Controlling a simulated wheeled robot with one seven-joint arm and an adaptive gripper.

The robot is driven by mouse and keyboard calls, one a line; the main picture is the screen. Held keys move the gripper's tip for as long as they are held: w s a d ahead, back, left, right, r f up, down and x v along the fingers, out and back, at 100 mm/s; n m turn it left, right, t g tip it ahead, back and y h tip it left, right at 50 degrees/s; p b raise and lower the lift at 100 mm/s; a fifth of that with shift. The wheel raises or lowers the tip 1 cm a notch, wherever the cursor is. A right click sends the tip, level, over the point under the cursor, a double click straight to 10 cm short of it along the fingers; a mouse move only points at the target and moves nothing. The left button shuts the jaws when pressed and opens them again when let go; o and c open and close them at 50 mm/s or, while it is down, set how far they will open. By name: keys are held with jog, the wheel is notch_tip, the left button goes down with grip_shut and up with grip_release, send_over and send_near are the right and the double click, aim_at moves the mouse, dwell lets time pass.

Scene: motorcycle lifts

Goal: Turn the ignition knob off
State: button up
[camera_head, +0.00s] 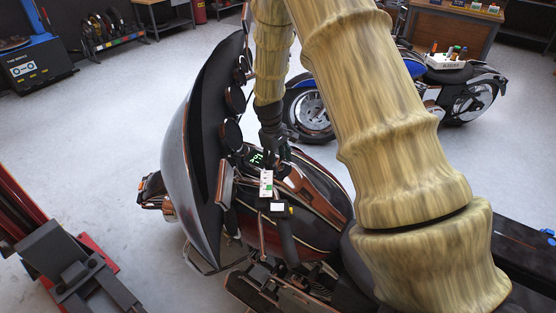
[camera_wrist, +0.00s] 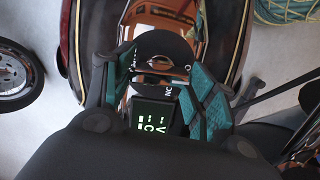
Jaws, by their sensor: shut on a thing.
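The motorcycle (camera_head: 318,190) stands in the middle of the head view, with a large dark fairing at its front. In the wrist view the round black ignition knob area (camera_wrist: 163,47) has white lettering, partly cut off from sight. My gripper (camera_head: 277,146) reaches down to the top of the tank, just behind the fairing. In the wrist view its teal-padded fingers (camera_wrist: 163,78) stand on both sides of the knob and are shut on it. The head view does not show the knob clearly behind my gripper. I cannot tell the knob's exact setting.
A lit display with green characters (camera_wrist: 150,117) sits beside the knob. Round mirrors or gauges (camera_head: 233,99) line the fairing close to my arm. A handlebar grip (camera_head: 287,240) lies nearer. A blue motorcycle (camera_head: 450,85) stands behind; grey floor (camera_head: 120,150) is clear at left.

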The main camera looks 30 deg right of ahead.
jog(key=shift+w+n, duration=0.1)
jog(key=shift+n, duration=0.5)
jog(key=shift+r, duration=0.1)
jog(key=o, duration=1)
jog(key=shift+w, duration=0.1)
jog(key=shift+c, duration=0.2)
jog(key=shift+w+r, duration=0.1)
jog(key=shift+r, duration=0.25)
jog(key=shift+o, duration=0.4)
notch_tip(320, 180, up, 9)
jog(key=a, duration=0.1)
jog(key=shift+a, duration=0.15)
jog(key=shift+r, duration=0.95)
jog(key=shift+a, duration=0.1)
